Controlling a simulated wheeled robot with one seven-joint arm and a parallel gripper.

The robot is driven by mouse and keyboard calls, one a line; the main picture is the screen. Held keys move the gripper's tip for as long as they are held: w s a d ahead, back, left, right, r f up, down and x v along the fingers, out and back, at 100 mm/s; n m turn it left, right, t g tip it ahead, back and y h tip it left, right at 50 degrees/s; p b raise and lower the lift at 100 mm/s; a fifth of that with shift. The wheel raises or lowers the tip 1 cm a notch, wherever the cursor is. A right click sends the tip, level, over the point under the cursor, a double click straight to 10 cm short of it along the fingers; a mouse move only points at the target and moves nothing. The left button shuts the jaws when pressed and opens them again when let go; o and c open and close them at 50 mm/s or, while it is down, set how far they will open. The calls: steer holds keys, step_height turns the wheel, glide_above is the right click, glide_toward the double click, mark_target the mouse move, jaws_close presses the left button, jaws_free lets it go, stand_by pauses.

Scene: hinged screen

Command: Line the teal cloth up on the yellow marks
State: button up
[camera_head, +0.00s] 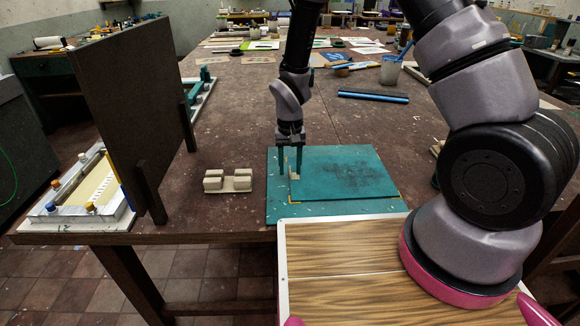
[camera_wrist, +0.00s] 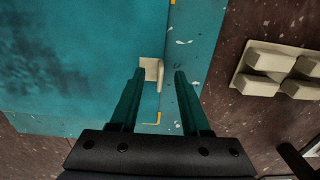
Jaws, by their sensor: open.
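The teal cloth (camera_head: 350,176) lies flat on a slightly lighter teal mat (camera_head: 277,212), with a dark smudged patch on it. Yellow marks show on the mat near the cloth's near-left corner (camera_head: 292,202) and near-right corner (camera_head: 399,200). In the wrist view, a yellow corner mark (camera_wrist: 153,123) and another yellow mark (camera_wrist: 173,2) show along the cloth's edge. A beige tab (camera_wrist: 151,70) stands at that edge. My gripper (camera_head: 295,176) points down over the cloth's left edge. Its fingers (camera_wrist: 162,75) are open, one on each side of the tab's line.
A beige block with raised pads (camera_head: 228,181) sits left of the mat. A dark upright hinged screen (camera_head: 130,100) stands farther left, beside a white-framed tray (camera_head: 85,195). The tabletop between is mostly clear.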

stand_by(0.3)
steer(key=shift+r, duration=3.5)
steer(key=shift+w+r, duration=0.1)
steer(key=shift+r, duration=0.15)
steer(key=d+r+m+t, duration=0.1)
steer(key=d+r, duration=0.2)
steer(key=r, duration=0.4)
steer(key=d+r+t+y, duration=0.1)
steer(key=d+r, duration=0.3)
steer(key=r, duration=0.2)
steer(key=d+r+m+t, duration=0.1)
steer(key=d+r, duration=0.2)
steer(key=r, duration=0.4)
steer(key=s+d+r+m+t, duration=0.1)
steer(key=s+d+r+t, duration=0.1)
steer(key=s+d+r, duration=0.3)
steer(key=s+d+r+m+t+y, duration=0.1)
steer(key=s+d+r+t, duration=0.1)
steer(key=s+d+r, duration=0.3)
steer(key=s+r, duration=0.4)
steer(key=s, duration=0.1)
steer(key=shift+d, duration=0.35)
